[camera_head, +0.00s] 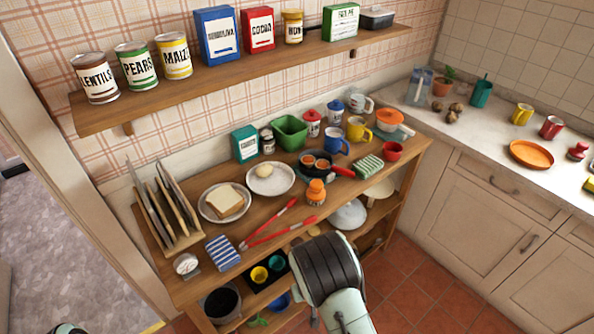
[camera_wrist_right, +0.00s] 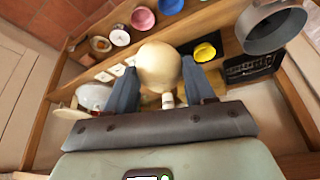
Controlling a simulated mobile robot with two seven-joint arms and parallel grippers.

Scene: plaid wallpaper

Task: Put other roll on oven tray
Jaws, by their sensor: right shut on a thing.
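My right gripper (camera_wrist_right: 162,85) is shut on a pale, rounded thing (camera_wrist_right: 160,62) with a short stub; I cannot tell if it is a roll. In the head view my right wrist hides the fingers, in front of the wooden table's front edge. A small pale roll (camera_head: 264,171) lies on a white plate (camera_head: 285,183) on the table. A slice of bread (camera_head: 224,201) lies on another plate (camera_head: 207,212) to its left. I cannot surely pick out an oven tray; a dark tray (camera_head: 250,285) is on the lower shelf.
Red-handled tongs (camera_head: 284,232), a striped cloth (camera_head: 222,252) and an orange jar (camera_head: 316,193) crowd the table front. A rack of boards (camera_head: 165,205) stands at left. The lower shelf holds a dark pot (camera_head: 222,303) and a white-lidded pan (camera_head: 348,213).

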